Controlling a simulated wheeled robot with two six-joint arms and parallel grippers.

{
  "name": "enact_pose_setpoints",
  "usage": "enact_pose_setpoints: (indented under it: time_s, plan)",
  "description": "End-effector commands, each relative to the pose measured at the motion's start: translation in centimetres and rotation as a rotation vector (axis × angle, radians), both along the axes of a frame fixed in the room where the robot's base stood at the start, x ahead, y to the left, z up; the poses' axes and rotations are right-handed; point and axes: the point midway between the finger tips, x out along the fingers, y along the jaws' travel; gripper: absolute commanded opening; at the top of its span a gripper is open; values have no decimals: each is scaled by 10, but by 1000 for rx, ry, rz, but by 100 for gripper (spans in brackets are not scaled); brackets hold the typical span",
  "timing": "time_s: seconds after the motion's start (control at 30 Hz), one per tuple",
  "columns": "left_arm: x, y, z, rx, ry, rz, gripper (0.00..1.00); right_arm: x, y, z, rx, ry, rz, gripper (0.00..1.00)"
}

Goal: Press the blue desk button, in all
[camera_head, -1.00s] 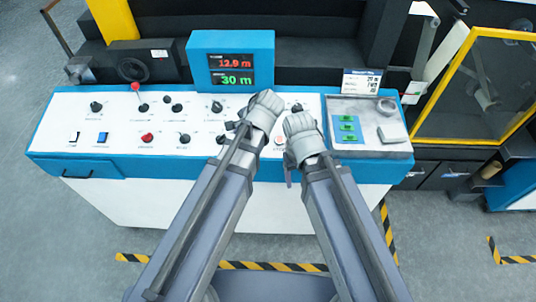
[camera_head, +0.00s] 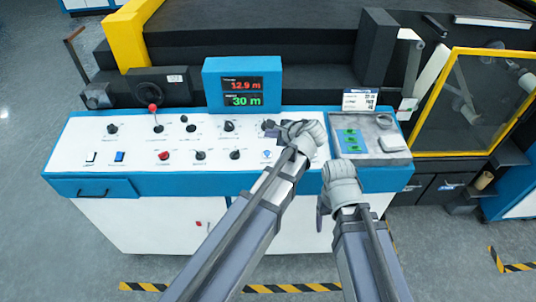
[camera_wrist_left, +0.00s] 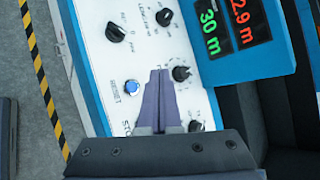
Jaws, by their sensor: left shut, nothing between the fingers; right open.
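The round blue button (camera_head: 266,154) sits on the white sloping panel (camera_head: 190,143), near its front edge. In the left wrist view the blue button (camera_wrist_left: 132,87) has lettering beside it and nothing touches it. My left gripper (camera_head: 272,128) is over the panel behind and right of the button. In the left wrist view its fingertips (camera_wrist_left: 158,76) are shut together and empty, beside the button and near a black knob (camera_wrist_left: 181,73). My right gripper (camera_head: 335,190) hangs by the desk's front edge, apart from the button; its fingers are largely hidden.
Several black knobs, a red knob (camera_head: 164,155) and a blue rocker switch (camera_head: 119,156) are on the panel. A display (camera_head: 242,92) reads 12.9 m and 30 m. A grey tray (camera_head: 372,122) with green buttons is at the right. The yellow-framed guard (camera_head: 436,154) stands beyond it.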

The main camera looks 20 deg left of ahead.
Motion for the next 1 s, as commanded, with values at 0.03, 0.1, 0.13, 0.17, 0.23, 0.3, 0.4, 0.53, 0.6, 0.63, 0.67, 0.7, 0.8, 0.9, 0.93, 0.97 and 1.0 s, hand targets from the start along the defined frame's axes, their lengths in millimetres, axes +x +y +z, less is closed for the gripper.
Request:
enact_pose_setpoints:
  time_s: [0.03, 0.1, 0.13, 0.17, 0.23, 0.3, 0.4, 0.53, 0.6, 0.63, 0.67, 0.7, 0.8, 0.9, 0.93, 0.97, 1.0]
  plan:
    - [0, 0, -2, 0, -1, 1, 0, 0, 0, -2, 0, 0, 0, 72]
    - [1, 0, -5, -1, 0, 1, 0, 0, 0, -5, 0, 0, 0, 72]
    - [1, 0, -7, -1, 0, 1, 0, 0, 0, -7, 0, 0, 0, 72]
    - [1, 0, -9, -1, 0, 1, 0, 0, 0, -9, 0, 0, 0, 72]
    - [2, 0, -15, -1, 0, 1, 0, 0, 0, -15, 0, 0, 0, 72]
    - [3, 1, -23, -1, 0, 1, 0, 0, 0, -23, 0, 0, 0, 72]
    - [5, 1, -35, -1, -1, 2, 0, 0, 0, -35, 0, 0, -1, 72]
    - [8, 2, -53, -1, -1, 2, 0, 0, 0, -53, 0, 0, -1, 72]
    - [10, 3, -63, -1, -1, 2, 0, 0, 0, -63, 0, 0, -1, 72]
    - [11, 3, -67, -1, -1, 2, 0, 0, 0, -67, 0, 0, -1, 72]
    - [11, 3, -71, -1, -1, 2, 0, 0, 0, -71, 0, 0, -1, 72]
    - [12, 3, -76, -1, -1, 2, 0, 0, 0, -75, 0, 0, -1, 72]
    - [14, 4, -84, -1, -1, 2, 0, 0, 0, -84, 0, 0, -1, 72]
    - [15, 4, -87, -1, -1, 2, 0, 0, 0, -87, 0, 0, -1, 72]
    - [15, 4, -87, -1, -1, 2, 0, 0, 0, -87, 0, 0, -1, 72]
    - [15, 4, -87, -1, -1, 2, 0, 0, 0, -87, 0, 0, 0, 72]
    - [15, 4, -87, -1, -1, 2, 0, 0, 0, -87, 0, 0, 0, 72]
